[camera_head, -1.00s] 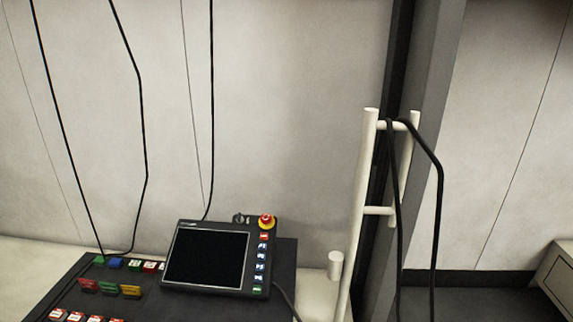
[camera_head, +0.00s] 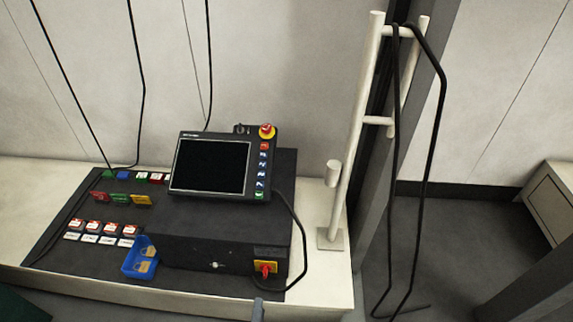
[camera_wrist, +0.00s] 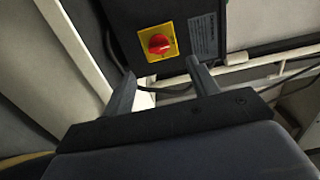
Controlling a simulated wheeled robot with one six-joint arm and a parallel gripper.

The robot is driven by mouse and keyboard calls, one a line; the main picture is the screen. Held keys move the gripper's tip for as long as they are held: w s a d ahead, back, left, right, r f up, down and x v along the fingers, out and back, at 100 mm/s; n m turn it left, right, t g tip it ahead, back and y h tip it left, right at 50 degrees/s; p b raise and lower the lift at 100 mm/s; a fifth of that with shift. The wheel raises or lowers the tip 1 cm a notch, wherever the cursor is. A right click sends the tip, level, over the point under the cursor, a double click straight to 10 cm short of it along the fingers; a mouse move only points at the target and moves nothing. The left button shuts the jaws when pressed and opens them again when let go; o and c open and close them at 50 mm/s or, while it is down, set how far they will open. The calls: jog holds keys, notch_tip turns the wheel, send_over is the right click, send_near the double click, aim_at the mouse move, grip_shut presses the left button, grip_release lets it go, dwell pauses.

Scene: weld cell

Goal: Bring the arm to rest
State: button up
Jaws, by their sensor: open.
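My gripper (camera_wrist: 160,92) shows in the wrist view with its two fingers spread apart and nothing between them. Beyond the fingertips is a red rotary switch (camera_wrist: 159,44) on a yellow plate, on the end of a dark box. I cannot tell the exact gap between fingers and box. In the head view the same red switch (camera_head: 266,268) sits at the right front of the black control box (camera_head: 200,250). Only a small grey tip (camera_head: 258,308) shows at the bottom edge there, possibly part of my arm.
A blue bin (camera_head: 139,258) is at the front. A white rack (camera_head: 352,150) with a hanging black cable (camera_head: 430,150) stands right. Floor (camera_head: 450,240) is open beyond.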

aim_at(264, 276)
jog(key=w, duration=0.3)
jog(key=w+b, duration=0.1)
jog(key=w, duration=0.2)
jog(key=w+d+b, duration=0.1)
jog(key=w, duration=0.2)
jog(key=shift+w+f, duration=0.1)
jog(key=shift+w, duration=0.25)
jog(key=m, duration=0.3)
jog(key=shift+a, duration=0.1)
jog(key=m+b, duration=0.1)
jog(key=m, duration=0.3)
jog(key=shift+m, duration=0.4)
jog(key=m, duration=0.3)
jog(key=shift+m, duration=0.4)
jog(key=shift+m+b, duration=0.4)
jog(key=shift+m, duration=1.4)
